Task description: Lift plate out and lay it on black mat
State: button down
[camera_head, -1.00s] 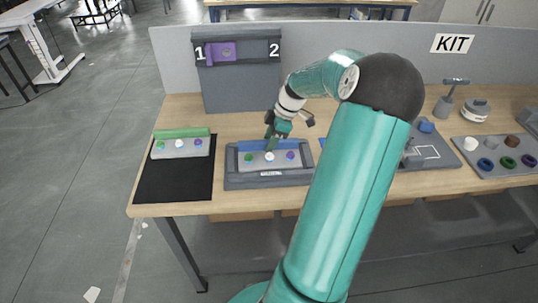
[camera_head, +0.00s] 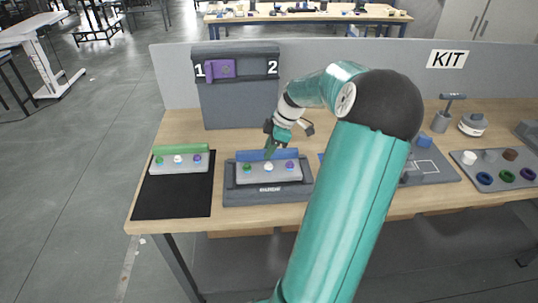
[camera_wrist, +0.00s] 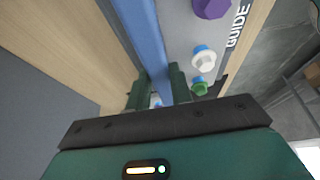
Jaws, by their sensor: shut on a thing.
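A grey plate (camera_head: 257,175) with a blue upright strip (camera_head: 283,154) along its back edge carries a green, a white and a purple knob. It is over the dark grey holder (camera_head: 268,194); I cannot tell whether it touches it. My gripper (camera_head: 269,149) is at the strip. In the wrist view my gripper (camera_wrist: 160,92) has a finger on each side of the blue strip (camera_wrist: 146,38) and is shut on it. The black mat (camera_head: 176,206) lies to the left, with a similar green-backed plate (camera_head: 180,170) on its far part.
The near part of the black mat is bare. A grey panel (camera_head: 238,105) with a purple latch (camera_head: 221,69) stands behind the holder. A grey board (camera_head: 432,168) and a tray of coloured rings (camera_head: 497,182) lie to the right.

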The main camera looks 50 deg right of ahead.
aim_at(277, 167)
jog(key=s+a+r, duration=0.6)
jog(key=s+r, duration=0.5)
jog(key=s, duration=0.1)
jog(key=shift+s, duration=0.35)
jog(key=shift+r, duration=0.75)
jog(key=shift+r, duration=2.8)
